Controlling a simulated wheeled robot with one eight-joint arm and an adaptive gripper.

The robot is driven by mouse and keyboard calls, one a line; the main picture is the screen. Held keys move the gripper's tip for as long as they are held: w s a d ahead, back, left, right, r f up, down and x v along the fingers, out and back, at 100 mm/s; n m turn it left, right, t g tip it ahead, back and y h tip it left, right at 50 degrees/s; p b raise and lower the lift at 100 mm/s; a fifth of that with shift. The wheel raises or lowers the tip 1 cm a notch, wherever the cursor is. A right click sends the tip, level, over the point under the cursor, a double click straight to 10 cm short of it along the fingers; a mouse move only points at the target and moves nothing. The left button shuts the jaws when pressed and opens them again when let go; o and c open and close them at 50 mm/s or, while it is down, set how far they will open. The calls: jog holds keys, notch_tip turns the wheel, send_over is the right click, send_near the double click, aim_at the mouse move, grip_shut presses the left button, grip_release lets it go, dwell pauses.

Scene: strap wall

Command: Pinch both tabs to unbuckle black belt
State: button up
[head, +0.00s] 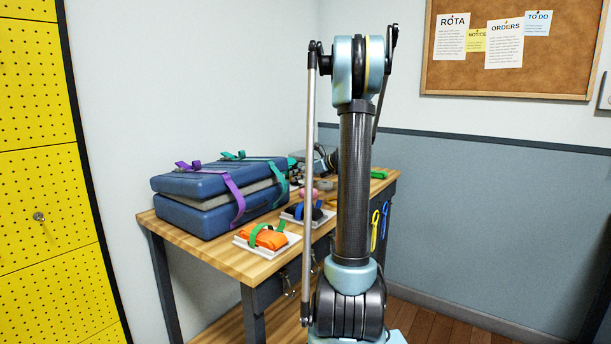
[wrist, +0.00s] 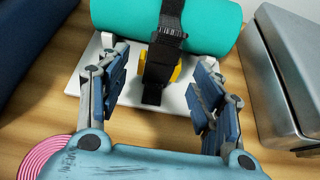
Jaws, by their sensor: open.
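In the wrist view, the black belt (wrist: 171,18) runs over a teal roll (wrist: 215,22) that lies on a white plate (wrist: 186,101). Its black buckle (wrist: 160,62) sits at the roll's near side, with yellow showing beside it and a black strap end (wrist: 152,95) hanging below. My gripper (wrist: 160,68) is open, one finger on each side of the buckle, with a gap on both sides. In the head view, my arm hides most of the gripper and the black belt cannot be made out.
A metal box (wrist: 282,85) stands close on the right in the wrist view, and a pink coil (wrist: 47,158) lies at lower left. On the wooden table (head: 220,255), blue cases (head: 205,210) and an orange strapped bundle (head: 264,238) stand to the left.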

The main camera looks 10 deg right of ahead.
aim_at(296, 175)
jog(key=shift+x, duration=2.5)
jog(key=shift+c, duration=0.6)
jog(key=c, duration=0.9)
jog(key=shift+c, duration=0.2)
